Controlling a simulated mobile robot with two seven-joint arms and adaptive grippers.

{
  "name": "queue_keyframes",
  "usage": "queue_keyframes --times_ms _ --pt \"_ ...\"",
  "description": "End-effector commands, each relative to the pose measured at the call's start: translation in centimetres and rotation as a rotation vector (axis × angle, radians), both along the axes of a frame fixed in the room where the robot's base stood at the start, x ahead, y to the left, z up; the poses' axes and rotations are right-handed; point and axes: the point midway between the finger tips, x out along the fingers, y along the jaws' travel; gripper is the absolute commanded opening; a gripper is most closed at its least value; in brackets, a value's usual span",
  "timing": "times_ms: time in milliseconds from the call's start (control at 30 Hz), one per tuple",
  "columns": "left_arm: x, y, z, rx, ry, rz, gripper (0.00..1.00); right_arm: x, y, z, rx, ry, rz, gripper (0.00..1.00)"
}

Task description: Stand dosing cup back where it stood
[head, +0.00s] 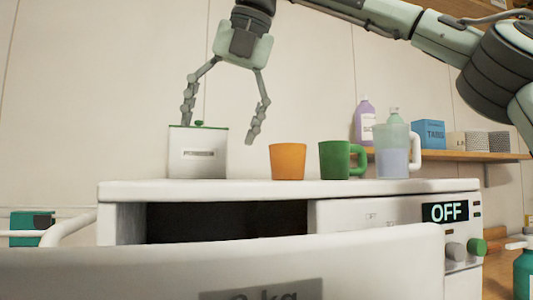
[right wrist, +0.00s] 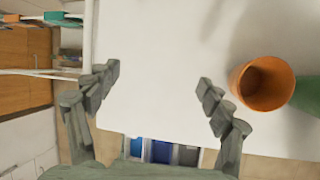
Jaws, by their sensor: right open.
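An orange cup (head: 287,161), which I take to be the dosing cup, stands upright on the white machine top (head: 240,188). It stands between a white box with a green lid (head: 198,155) and a green mug (head: 335,160). My right gripper (head: 219,130) is open and empty above the machine top, its fingers pointing down, to the left of the orange cup and apart from it. In the right wrist view, the open fingers (right wrist: 158,78) have bare white surface between them, and the orange cup (right wrist: 262,82) lies to their right. My left gripper is not in view.
A clear jug with a white handle (head: 393,155) stands right of the green mug. A pulled-out drawer front (head: 330,262) lies before the machine; blue and grey compartments (right wrist: 163,150) show in the wrist view. A wall shelf (head: 460,156) holds bottles and boxes at the right.

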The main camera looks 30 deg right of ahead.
Motion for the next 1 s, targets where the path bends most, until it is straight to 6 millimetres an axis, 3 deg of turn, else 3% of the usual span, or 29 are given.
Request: queue_keyframes --times_ms 33,100,233,567,800,1000 --pt "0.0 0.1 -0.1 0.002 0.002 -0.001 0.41 -0.9 -3.1 0.8 -0.073 0.02 -0.091 0.8" --pt "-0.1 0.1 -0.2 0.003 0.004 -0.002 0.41 -2.4 -6.5 1.4 -0.153 0.056 -0.2 0.8" --pt "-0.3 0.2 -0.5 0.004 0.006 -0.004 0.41 -4.3 -10.1 2.2 -0.229 0.099 -0.325 0.8" --pt "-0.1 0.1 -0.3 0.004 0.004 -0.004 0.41 -3.8 -11.7 -0.7 -0.243 0.113 -0.346 0.8" --pt "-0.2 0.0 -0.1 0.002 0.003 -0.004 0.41 -2.6 -12.7 -3.8 -0.242 0.113 -0.344 0.8" --pt "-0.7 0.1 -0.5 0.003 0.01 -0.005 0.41 -2.4 -13.0 -4.7 -0.243 0.108 -0.346 0.8"
